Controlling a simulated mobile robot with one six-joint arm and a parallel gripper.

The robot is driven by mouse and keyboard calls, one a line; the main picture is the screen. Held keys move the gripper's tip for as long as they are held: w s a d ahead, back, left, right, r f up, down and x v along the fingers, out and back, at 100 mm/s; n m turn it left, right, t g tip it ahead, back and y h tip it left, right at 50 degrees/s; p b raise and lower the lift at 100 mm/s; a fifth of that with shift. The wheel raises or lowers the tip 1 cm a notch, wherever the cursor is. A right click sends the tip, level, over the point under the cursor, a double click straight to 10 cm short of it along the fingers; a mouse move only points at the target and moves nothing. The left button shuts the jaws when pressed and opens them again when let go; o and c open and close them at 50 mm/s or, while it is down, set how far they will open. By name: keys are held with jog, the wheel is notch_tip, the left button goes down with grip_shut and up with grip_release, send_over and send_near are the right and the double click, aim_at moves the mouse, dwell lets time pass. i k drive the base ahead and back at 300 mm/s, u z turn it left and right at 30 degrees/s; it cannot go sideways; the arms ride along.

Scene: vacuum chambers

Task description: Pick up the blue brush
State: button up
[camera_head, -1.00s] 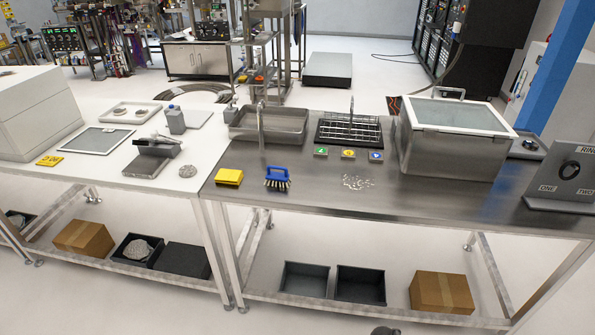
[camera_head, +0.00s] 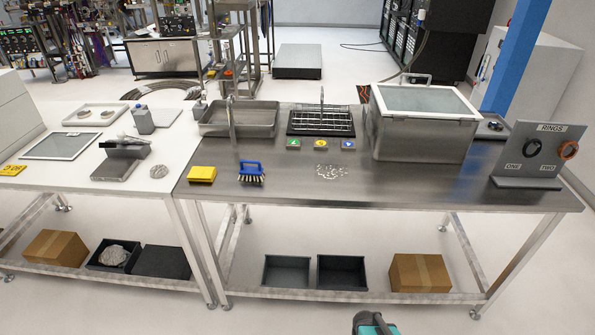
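The blue brush (camera_head: 251,172) stands on the steel table (camera_head: 400,190) near its front edge, bristles down, with its blue handle on top. It is just right of a yellow sponge-like block (camera_head: 202,174) and apart from it. At the bottom edge a teal and dark grey part (camera_head: 373,324) shows, probably the end of my arm. It is well in front of and below the table, far from the brush. Its fingers cannot be made out.
A steel tray (camera_head: 239,121), a wire rack (camera_head: 321,121) and a lidded tank (camera_head: 421,140) stand behind the brush. White bits (camera_head: 331,172) lie to its right. A rings stand (camera_head: 527,155) is at the far right. The white table (camera_head: 60,175) adjoins on the left.

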aim_at(255, 172)
jog(key=z, duration=0.3)
jog(key=i, duration=0.85)
jog(key=z, duration=0.85)
jog(key=k, duration=0.15)
jog(key=u, duration=2.8)
